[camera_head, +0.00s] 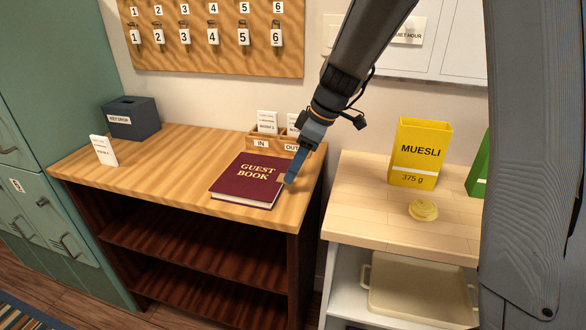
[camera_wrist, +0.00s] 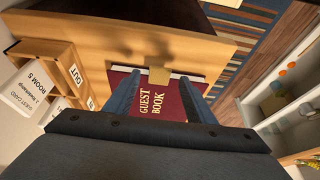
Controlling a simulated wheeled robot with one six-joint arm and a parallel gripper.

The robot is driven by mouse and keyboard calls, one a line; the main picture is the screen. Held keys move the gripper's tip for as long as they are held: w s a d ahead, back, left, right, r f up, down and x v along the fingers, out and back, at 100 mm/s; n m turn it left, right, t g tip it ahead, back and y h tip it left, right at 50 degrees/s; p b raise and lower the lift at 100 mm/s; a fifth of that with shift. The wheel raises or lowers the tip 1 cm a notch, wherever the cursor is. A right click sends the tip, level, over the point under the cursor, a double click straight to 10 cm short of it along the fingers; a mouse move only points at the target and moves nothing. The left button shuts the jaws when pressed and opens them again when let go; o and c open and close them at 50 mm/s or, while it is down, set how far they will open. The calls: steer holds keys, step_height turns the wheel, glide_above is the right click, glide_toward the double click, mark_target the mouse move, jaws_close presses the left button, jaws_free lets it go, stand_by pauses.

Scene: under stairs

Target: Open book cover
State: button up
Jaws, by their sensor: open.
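The dark red guest book (camera_head: 242,183) lies closed on the wooden desk, its gold title facing up. It also shows in the wrist view (camera_wrist: 165,103), with a tan tab (camera_wrist: 159,76) at its edge. My gripper (camera_head: 289,180) is at the book's right edge in the head view, pointing down and tilted. In the wrist view my gripper (camera_wrist: 160,95) is open, with one finger on each side of the title and tab. Nothing is held between the fingers. I cannot tell whether the fingertips touch the cover.
An IN/OUT card holder (camera_head: 263,141) stands close behind the book. A dark key-drop box (camera_head: 131,118) and a white card (camera_head: 103,150) are at the desk's left. A lighter counter at right holds a yellow muesli box (camera_head: 420,153) and a round yellow lid (camera_head: 423,210).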

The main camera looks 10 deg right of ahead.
steer(key=shift+x, duration=1.1)
jaws_close()
stand_by(0.7)
